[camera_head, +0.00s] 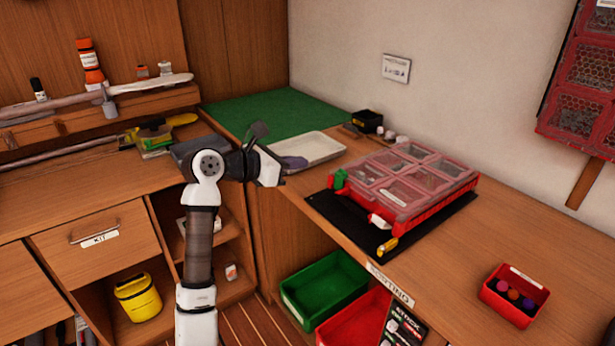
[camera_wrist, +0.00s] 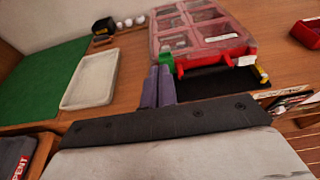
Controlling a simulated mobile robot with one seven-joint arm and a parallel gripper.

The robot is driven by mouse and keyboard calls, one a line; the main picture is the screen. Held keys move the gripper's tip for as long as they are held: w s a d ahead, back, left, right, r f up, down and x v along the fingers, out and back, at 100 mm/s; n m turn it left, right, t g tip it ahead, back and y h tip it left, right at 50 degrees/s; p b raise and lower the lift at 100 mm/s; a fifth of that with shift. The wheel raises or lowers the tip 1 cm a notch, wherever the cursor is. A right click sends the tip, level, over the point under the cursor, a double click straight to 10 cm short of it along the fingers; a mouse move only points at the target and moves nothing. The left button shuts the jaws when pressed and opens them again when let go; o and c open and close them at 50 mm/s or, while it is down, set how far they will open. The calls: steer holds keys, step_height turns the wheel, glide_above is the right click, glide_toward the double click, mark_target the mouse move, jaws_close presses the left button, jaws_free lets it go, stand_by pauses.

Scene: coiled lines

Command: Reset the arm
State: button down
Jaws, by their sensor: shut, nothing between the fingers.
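My arm rises in the lower left middle of the head view and bends right at its top. My gripper (camera_head: 296,163) ends in purple-grey fingers, seen there against the near left part of the white tray (camera_head: 322,148). In the wrist view the two fingers of my gripper (camera_wrist: 158,70) lie side by side, shut, with nothing held. They point toward the bench, between the tray (camera_wrist: 90,80) on the left and the red compartment case (camera_wrist: 205,35) on the right. The tray looks empty in the wrist view.
The red case (camera_head: 437,205) with clear lids rests on a black mat (camera_head: 345,222). A small red bin (camera_head: 488,294) with coloured balls stands at right. Green (camera_head: 318,284) and red (camera_head: 345,322) bins sit below the bench edge. A green mat (camera_head: 265,108) covers the back corner.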

steer(key=shift+s+a+r, duration=0.35)
steer(key=shift+a+r, duration=0.1)
steer(key=shift+r, duration=0.15)
